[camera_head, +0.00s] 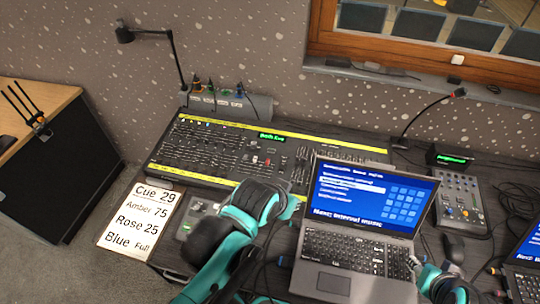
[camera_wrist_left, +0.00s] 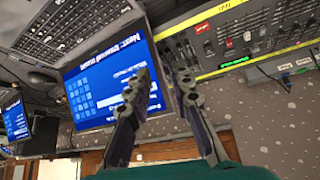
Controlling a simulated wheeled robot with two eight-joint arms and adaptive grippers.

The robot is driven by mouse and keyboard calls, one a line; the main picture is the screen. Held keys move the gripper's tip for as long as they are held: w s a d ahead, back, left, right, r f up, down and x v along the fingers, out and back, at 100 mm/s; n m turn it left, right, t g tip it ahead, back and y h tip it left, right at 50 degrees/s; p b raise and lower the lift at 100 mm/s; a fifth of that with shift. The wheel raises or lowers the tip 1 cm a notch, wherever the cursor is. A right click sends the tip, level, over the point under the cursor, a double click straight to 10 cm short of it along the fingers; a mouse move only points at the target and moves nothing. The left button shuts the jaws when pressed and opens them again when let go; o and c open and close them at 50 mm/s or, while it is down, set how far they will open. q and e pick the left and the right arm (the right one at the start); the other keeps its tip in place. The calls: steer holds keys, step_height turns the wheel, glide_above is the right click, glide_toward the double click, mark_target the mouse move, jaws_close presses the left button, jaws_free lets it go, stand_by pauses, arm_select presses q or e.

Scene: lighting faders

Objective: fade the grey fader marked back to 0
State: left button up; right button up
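The lighting console (camera_head: 215,150) is a long dark desk of many small faders, with yellow strips along its back and front edges. Its labels are too small to read, so I cannot tell which grey fader is marked back. My left gripper (camera_head: 290,203) is over the console's front edge, beside the laptop. In the left wrist view my left gripper (camera_wrist_left: 163,82) has its two fingers apart with nothing between them. The console (camera_wrist_left: 235,45) shows there beyond the fingers, with red and dark fader caps. My right gripper (camera_head: 418,264) is at the laptop's right front corner; its fingers are unclear.
An open laptop (camera_head: 345,250) stands right of my left gripper. A cue sheet (camera_head: 138,215) lies at the left reading Cue 29, Amber 75, Rose 25, Blue Full. A desk lamp (camera_head: 172,55) and a small mixer (camera_head: 460,200) stand around the console. Cables lie at right.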

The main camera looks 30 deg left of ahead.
arm_select(q)
steer(key=w+a+r+n+g, duration=0.1)
steer(key=w+a+r+g, duration=0.15)
steer(key=w+a, duration=0.35)
steer(key=n+g+p, duration=0.2)
steer(key=n+g, duration=0.1)
steer(key=g, duration=0.1)
glide_above(245, 156)
steer(key=s, duration=0.1)
step_height(245, 156, down, 10)
steer(key=shift+t, duration=0.25)
steer(key=f+b, duration=0.2)
steer(key=f, duration=0.1)
steer(key=f+b, duration=0.2)
steer(key=f, duration=0.1)
steer(key=f+b, duration=0.2)
steer(key=f, duration=0.1)
steer(key=shift+w, duration=0.35)
steer(key=shift+r, duration=0.1)
jaws_close()
